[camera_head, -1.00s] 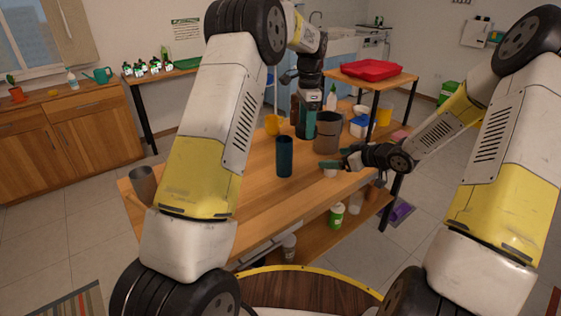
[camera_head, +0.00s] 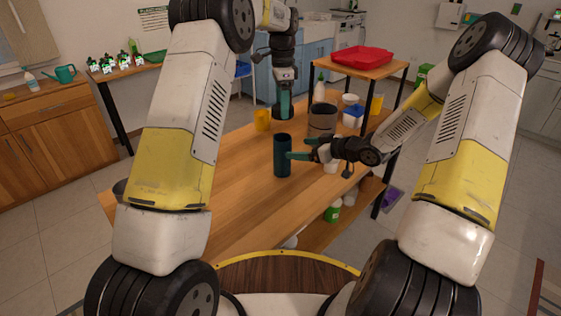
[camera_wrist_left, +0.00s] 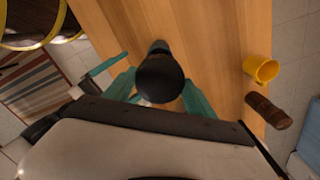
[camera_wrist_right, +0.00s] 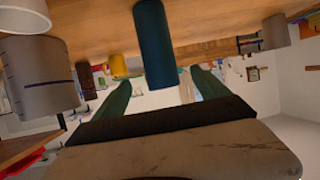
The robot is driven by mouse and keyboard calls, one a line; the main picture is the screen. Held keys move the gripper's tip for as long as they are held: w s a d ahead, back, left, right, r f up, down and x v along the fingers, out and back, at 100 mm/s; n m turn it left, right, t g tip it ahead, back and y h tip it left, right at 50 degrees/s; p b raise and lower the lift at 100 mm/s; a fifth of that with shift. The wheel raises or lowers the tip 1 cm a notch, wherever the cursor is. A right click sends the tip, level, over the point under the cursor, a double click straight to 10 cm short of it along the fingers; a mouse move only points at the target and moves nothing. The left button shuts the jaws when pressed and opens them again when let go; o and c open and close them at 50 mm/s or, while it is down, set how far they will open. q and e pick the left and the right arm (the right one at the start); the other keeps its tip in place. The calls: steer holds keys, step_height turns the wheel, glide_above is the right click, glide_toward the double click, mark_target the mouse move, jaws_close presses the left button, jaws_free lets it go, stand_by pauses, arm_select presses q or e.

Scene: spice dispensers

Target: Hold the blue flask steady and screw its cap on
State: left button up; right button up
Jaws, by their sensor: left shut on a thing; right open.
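The blue flask (camera_head: 282,156) stands upright on the wooden table, also in the right wrist view (camera_wrist_right: 155,45). My left gripper (camera_head: 284,105) points down above and behind it in the head view. It is shut on a dark round piece, which looks like the cap (camera_wrist_left: 160,78), in the left wrist view. A dark shape beyond it may be the flask. My right gripper (camera_head: 303,157) is open just right of the flask, one finger reaching its side in the head view. In the right wrist view the flask appears beyond and between the fingers; contact is unclear.
A grey canister (camera_head: 322,119) stands right of the flask, behind my right gripper. A yellow cup (camera_head: 262,120) is behind left. White containers (camera_head: 352,114) stand further back right. A red tray (camera_head: 361,57) lies on another table. The table's front left is clear.

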mark_target(277, 147)
steer(key=x, duration=1.2)
steer(key=shift+f, duration=0.1)
steer(key=shift+s, duration=0.1)
steer(key=shift+c, duration=0.3)
jaws_close()
